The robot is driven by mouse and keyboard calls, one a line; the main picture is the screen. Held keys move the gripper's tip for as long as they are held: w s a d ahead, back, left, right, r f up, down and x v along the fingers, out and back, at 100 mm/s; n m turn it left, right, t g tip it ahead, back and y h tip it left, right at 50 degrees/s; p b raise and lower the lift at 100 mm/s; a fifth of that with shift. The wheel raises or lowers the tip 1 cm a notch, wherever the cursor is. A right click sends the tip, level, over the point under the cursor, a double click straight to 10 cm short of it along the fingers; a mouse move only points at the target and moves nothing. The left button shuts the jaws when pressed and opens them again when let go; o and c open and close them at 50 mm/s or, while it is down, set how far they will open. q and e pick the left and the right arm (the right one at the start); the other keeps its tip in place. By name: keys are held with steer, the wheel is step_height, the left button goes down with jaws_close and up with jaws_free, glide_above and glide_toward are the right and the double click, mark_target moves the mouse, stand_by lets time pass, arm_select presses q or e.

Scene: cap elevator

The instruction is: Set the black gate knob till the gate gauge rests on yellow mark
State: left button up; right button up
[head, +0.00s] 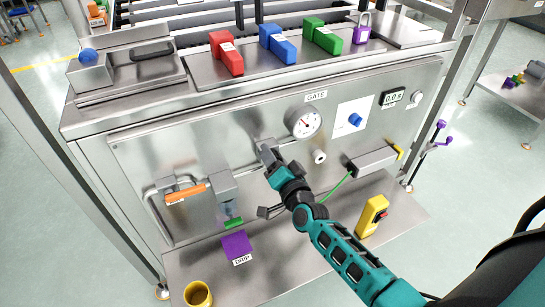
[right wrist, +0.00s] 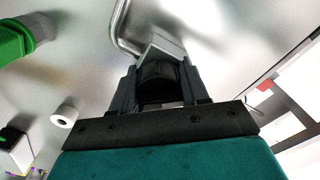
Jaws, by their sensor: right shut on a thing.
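My right gripper (head: 270,160) is at the steel front panel, just below and left of the gate gauge. In the right wrist view its two fingers (right wrist: 163,88) are shut on the black gate knob (right wrist: 158,80), one on each side. In the head view the gripper hides the knob. The gate gauge (head: 304,122) is a round white dial under a GATE label (head: 316,96). It has a thin reddish needle; its exact reading and the yellow mark are too small to make out. My left gripper is not in view.
A white round knob (head: 320,157) sits right of the gripper. A blue knob (head: 355,120) and a 0.0 s display (head: 392,98) are farther right. An orange handle (head: 186,194) is left. A yellow device (head: 372,215) and yellow cup (head: 198,294) stand on the lower shelf.

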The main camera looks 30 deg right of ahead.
steer(key=shift+m, duration=0.6)
steer(key=o, duration=1)
steer(key=shift+o, duration=0.2)
steer(key=s+p, duration=0.1)
steer(key=s, duration=1.2)
steer(key=shift+a, duration=0.35)
